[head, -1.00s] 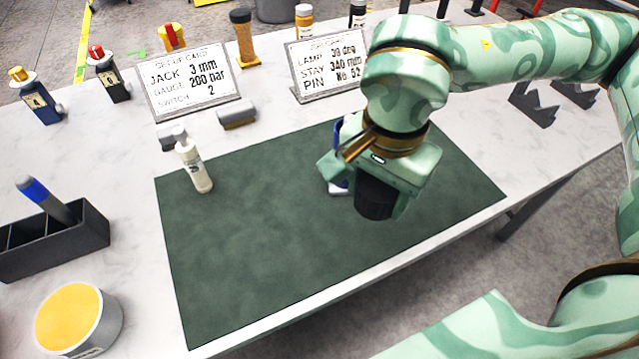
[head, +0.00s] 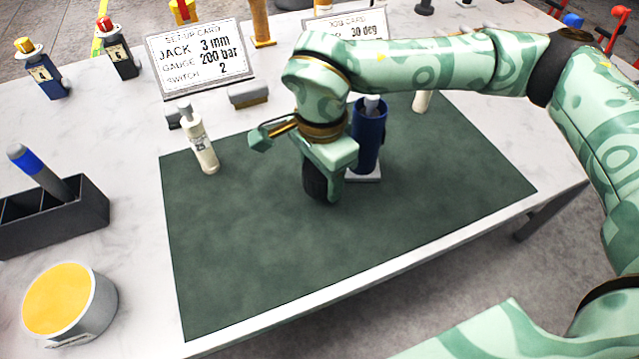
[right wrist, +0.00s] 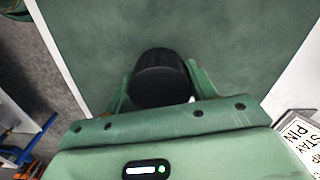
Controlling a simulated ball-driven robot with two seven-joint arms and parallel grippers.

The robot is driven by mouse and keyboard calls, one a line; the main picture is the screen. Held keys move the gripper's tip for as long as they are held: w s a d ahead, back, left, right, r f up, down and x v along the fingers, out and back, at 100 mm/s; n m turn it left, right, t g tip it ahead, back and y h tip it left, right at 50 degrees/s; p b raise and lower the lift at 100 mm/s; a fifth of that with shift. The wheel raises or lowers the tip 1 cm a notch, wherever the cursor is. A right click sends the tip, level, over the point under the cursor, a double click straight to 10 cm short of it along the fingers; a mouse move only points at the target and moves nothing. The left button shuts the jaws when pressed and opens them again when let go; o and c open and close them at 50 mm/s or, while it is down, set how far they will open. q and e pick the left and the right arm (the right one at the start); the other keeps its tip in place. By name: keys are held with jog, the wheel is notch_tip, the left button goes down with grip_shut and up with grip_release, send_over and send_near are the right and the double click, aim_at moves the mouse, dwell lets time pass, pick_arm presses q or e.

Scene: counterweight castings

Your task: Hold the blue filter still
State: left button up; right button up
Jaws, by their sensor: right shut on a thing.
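The blue filter (head: 369,137) is a dark blue upright cylinder with a pale top piece. It stands on a light base plate (head: 366,178) on the green mat, just right of my right gripper in the head view. My right gripper (head: 322,187) is shut on a black cylinder (head: 315,182), not on the filter. The black cylinder (right wrist: 160,78) also shows between the fingers (right wrist: 160,95) in the right wrist view, over the mat. I cannot tell whether it touches the mat. The filter does not show in the right wrist view. My left gripper is out of view.
The green mat (head: 250,260) is clear in front. A cream bottle (head: 203,152) stands at its left back, another pale bottle (head: 421,101) behind the filter. Left are a dark holder (head: 85,205) with a blue-banded marker and a yellow-topped tin (head: 75,300). Cards (head: 200,60) stand behind.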

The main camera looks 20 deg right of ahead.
aim_at(320, 186)
notch_tip(320, 186, down, 4)
jog(key=shift+r+b, duration=0.25)
jog(key=shift+b, duration=0.4)
jog(key=shift+w, duration=0.1)
jog(key=shift+r, duration=0.1)
